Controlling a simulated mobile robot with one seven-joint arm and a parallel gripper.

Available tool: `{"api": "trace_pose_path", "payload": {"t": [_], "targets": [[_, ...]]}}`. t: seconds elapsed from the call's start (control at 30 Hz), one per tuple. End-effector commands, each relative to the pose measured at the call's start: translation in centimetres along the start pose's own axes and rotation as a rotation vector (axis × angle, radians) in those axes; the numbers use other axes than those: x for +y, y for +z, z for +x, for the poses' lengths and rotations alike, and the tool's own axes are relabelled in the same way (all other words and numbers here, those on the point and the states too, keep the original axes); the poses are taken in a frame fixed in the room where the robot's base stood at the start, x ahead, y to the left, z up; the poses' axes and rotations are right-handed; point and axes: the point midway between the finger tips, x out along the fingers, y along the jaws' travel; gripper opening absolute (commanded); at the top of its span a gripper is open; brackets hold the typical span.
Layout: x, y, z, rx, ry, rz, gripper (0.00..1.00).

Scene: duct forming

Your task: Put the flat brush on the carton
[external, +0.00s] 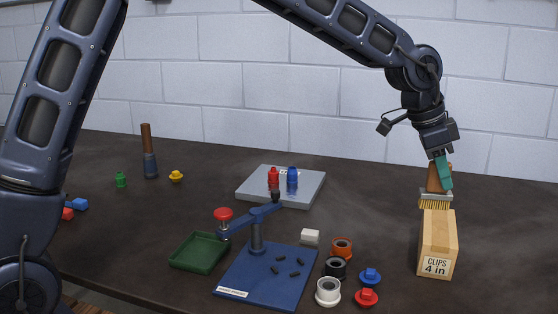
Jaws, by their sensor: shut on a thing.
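The flat brush (436,194) has a brown handle, a pale metal band and yellow bristles pointing down. My gripper (442,172), with teal fingers, is shut on its handle at the right of the external view. The carton (437,245) is a tan box labelled "CLIPS 4 in" standing on the dark table. The brush is upright over the carton's far end, bristles at about the height of its top. I cannot tell whether the bristles touch the carton.
A blue board (262,285) with a lever tool stands left of the carton, beside a green tray (199,252). Several rings and knobs, including a red knob (366,297), lie between board and carton. A grey plate (250,187) holds red and blue bottles. Table right of the carton is clear.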

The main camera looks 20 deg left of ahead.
Motion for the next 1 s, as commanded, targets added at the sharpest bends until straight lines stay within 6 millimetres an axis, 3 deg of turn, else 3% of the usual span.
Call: {"api": "trace_pose_path", "payload": {"t": [0.2, 0.5, 0.73, 1.0], "targets": [[-6.2, -4.6, -1.8, 0.004, 0.018, 0.040, 0.00], [-12.8, -8.0, -4.2, 0.001, 0.038, 0.093, 0.00], [-14.5, -8.4, -4.4, -0.001, 0.043, 0.108, 0.00], [-14.5, -6.5, 0.3, -0.003, 0.045, 0.108, 0.00]]}}
